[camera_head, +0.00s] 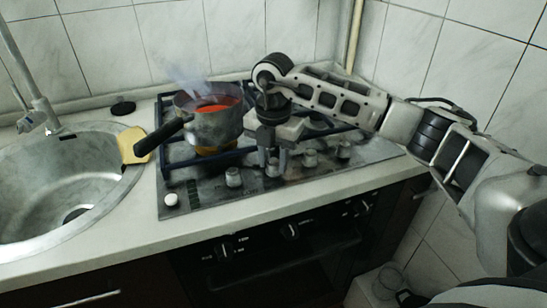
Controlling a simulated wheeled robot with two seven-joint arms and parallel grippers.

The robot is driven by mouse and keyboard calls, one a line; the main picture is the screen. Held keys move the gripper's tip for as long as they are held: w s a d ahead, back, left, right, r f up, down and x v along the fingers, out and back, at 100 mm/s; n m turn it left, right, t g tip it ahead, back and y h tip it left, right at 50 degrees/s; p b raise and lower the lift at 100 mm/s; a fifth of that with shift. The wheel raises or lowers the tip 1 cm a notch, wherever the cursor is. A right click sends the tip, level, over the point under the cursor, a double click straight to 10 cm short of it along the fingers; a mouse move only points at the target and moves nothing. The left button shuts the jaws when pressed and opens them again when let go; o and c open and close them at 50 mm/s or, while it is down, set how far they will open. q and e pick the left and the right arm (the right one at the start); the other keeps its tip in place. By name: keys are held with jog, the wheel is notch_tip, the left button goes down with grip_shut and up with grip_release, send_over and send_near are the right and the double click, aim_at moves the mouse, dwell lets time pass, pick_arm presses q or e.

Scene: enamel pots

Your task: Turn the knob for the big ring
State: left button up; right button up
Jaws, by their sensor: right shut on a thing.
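The gas hob (205,194) is set in the counter, with a row of several knobs along its front edge. My right gripper (272,168) reaches down over the hob front and is shut on a knob in the middle of the row, which it mostly hides. A grey knob (233,177) stands free to its left, and another knob (310,158) to its right. A pot (215,127) with red-orange contents steams on the left burner, with a yellow-orange glow under it. Which burner is the big ring is unclear. My left gripper is out of view.
The pot's dark handle (160,136) sticks out toward the sink (40,190). A yellow item (133,146) lies at the sink's rim, and a small black object (123,107) lies behind it. Oven knobs (290,230) sit below the counter edge.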

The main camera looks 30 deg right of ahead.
jog(key=o, duration=1)
notch_tip(320, 180, up, 16)
jog(key=shift+p, duration=0.55)
